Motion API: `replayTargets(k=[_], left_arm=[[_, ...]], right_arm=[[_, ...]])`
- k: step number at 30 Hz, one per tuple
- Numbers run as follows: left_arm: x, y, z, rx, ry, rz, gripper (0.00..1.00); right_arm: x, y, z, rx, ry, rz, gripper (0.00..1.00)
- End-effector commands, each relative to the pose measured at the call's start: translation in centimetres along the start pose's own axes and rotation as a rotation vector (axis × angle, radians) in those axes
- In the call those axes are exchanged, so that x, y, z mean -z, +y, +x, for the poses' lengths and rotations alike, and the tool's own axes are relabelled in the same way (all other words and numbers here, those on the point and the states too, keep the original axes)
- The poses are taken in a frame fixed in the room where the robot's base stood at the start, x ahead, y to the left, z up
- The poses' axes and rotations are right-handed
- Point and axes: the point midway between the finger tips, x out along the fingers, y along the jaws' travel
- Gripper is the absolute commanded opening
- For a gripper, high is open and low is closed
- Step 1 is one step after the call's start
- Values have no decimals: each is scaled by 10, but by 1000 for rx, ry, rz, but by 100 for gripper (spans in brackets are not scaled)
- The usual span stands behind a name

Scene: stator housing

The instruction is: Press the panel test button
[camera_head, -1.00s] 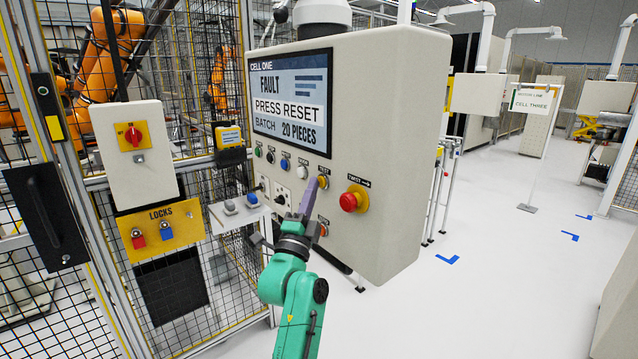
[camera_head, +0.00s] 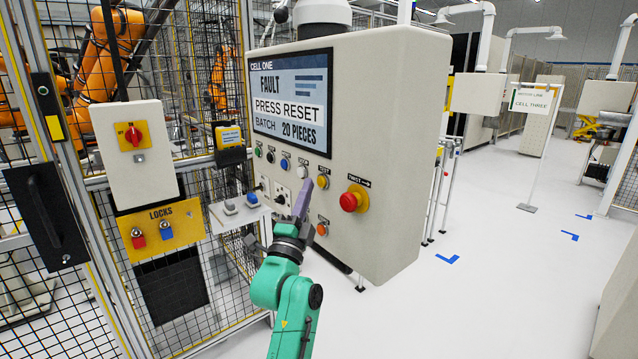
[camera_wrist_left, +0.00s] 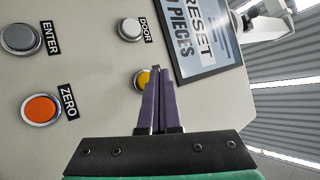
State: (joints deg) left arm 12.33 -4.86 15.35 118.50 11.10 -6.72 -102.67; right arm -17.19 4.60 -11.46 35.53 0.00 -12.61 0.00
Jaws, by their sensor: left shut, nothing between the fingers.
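The yellow test button (camera_head: 322,182) is on the slanted front of the grey control panel (camera_head: 400,130), left of the red twist knob. My left gripper (camera_head: 307,183) is shut and empty, its purple fingertips just left of the button in the head view. In the left wrist view the fingers (camera_wrist_left: 158,75) partly cover the yellow button (camera_wrist_left: 141,80), and its label is hidden. I cannot tell whether the tips touch the panel. My right gripper is not in view.
Close by are the white door button (camera_wrist_left: 130,29), the grey enter button (camera_wrist_left: 21,38), the orange zero button (camera_wrist_left: 40,109) and the red twist knob (camera_head: 350,201). The panel screen (camera_head: 291,100) reads FAULT, PRESS RESET. A small shelf (camera_head: 240,214) juts out at left.

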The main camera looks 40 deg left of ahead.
Motion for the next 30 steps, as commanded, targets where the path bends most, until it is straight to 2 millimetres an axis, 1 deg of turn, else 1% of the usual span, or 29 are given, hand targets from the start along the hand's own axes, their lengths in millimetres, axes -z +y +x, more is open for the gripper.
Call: replayTargets(k=[2, 12, 16, 30], left_arm=[[-2, -1, -2, -1, 0, 1, 0], [-22, -21, -32, -1, 1, 4, 0], [-29, -28, -40, -1, 0, 1, 0], [-30, -30, -42, 0, 0, -1, 0]], right_arm=[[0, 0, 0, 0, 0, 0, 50], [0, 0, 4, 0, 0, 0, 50], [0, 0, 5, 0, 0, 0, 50], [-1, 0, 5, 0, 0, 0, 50]])
